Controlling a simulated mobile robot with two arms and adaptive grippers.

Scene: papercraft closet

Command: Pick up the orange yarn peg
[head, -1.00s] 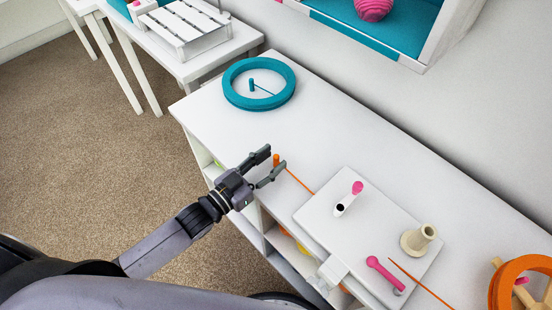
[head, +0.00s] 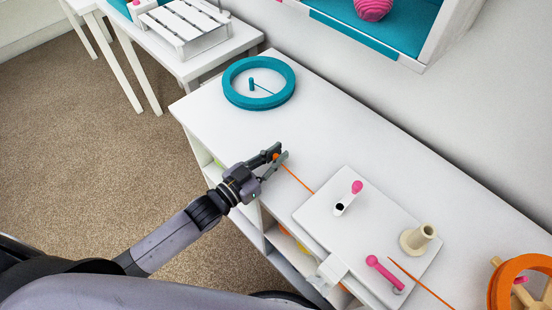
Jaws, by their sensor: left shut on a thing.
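The orange yarn peg (head: 276,157) stands near the front edge of the white cabinet top, mostly hidden between my left gripper's fingers. An orange strand of yarn (head: 296,178) runs from it down and right to the white board. My left gripper (head: 277,155) comes in from the left and is shut on the peg. The peg appears to be still at the cabinet top; any gap under it is too small to tell. My right gripper is not in view.
A white board (head: 318,212) with pink pegs (head: 372,261) and a cream spool (head: 418,239) lies to the right. A teal ring (head: 232,95) lies at the back left. An orange wheel (head: 503,287) stands at the far right.

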